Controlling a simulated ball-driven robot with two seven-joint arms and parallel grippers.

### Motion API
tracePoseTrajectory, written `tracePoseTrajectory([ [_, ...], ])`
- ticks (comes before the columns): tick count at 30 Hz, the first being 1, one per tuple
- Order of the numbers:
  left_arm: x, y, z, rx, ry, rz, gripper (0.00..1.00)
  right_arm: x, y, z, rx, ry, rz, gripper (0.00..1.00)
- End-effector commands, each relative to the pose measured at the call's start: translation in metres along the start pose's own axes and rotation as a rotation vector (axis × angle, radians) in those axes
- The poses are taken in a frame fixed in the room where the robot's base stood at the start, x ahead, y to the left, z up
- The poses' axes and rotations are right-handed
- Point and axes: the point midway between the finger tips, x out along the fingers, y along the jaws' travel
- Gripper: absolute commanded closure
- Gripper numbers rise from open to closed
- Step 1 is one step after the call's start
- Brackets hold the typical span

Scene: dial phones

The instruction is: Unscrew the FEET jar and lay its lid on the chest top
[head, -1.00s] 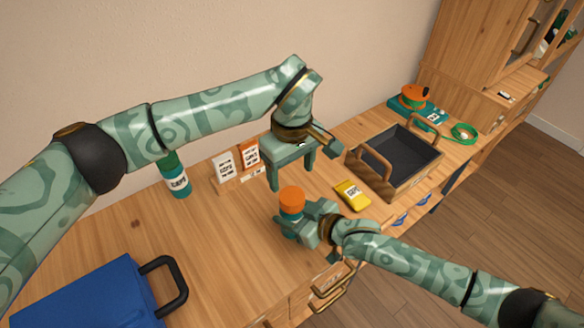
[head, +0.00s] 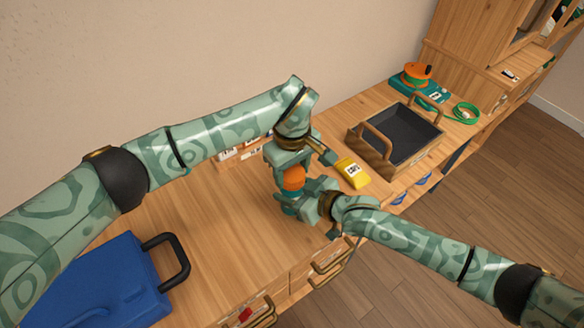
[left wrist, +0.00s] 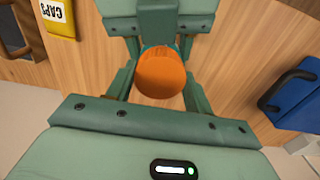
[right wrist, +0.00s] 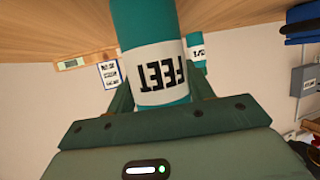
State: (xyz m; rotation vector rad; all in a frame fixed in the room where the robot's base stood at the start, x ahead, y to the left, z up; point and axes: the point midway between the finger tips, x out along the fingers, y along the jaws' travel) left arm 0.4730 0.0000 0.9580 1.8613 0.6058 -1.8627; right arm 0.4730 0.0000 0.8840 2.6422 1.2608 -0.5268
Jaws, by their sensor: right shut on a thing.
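The FEET jar (right wrist: 155,70) is teal with a white label, which appears upside down in the right wrist view. Its orange lid (head: 293,177) is on top. My right gripper (head: 312,203) is shut on the jar's body, which stays upright over the wooden chest top (head: 215,245). My left gripper (head: 290,165) points down over the lid. In the left wrist view its open fingers (left wrist: 160,88) stand on either side of the orange lid (left wrist: 162,75). Contact cannot be made out.
A yellow CAPS packet (head: 352,172) lies right of the grippers, before a dark-lined wooden tray (head: 385,160). A blue case (head: 95,285) stands front left. Label cards (head: 232,153) are partly hidden by my left arm. Another teal jar (right wrist: 196,50) shows in the right wrist view. Chest top between is clear.

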Motion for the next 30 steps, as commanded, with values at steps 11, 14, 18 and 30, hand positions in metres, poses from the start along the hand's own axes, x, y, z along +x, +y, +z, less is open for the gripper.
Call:
tracePoseTrajectory([
  [11,-0.0006,0.0,-0.0004,-0.133,0.001,0.0,0.77,0.0,0.0,0.0001,0.0,0.0,0.0,1.0],
  [14,-0.001,-0.0001,-0.0007,-0.367,0.002,0.0,0.77,0.0,0.0,0.0001,0.0,0.0,0.0,1.0],
  [18,-0.0012,-0.0001,-0.0001,-0.747,0.001,0.0,0.77,0.0,0.0,0.0001,0.0,0.0,0.0,1.0],
  [30,-0.001,-0.0001,0.0005,-1.166,-0.001,0.0,0.77,0.0001,-0.0001,0.0001,0.0,0.0,0.0,1.0],
])
